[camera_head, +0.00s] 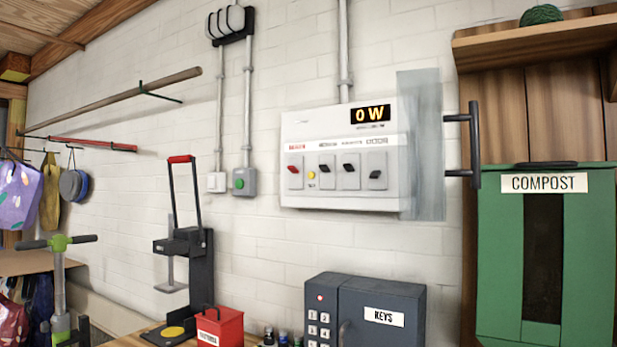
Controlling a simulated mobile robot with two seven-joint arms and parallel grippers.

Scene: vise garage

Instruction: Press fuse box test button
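The white fuse box (345,202) hangs on the brick wall right of the picture's centre. Its display (371,115) reads "0 W" in orange. A small round yellow button (311,175), with a tiny label under it, sits between a red-levered switch (295,170) and a row of dark-levered switches (351,170). The red lever and the first two dark levers sit high in their frames; the rightmost dark lever (375,174) sits lower. Nothing covers the front of the box. Neither of my grippers is in view.
A grey wall box with a green button (239,182) hangs left of the fuse box. Below stand a dark key safe (385,290), a red box (228,322) and a black stand (200,265). A green compost bin (495,240) and dark handle (475,145) are at right.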

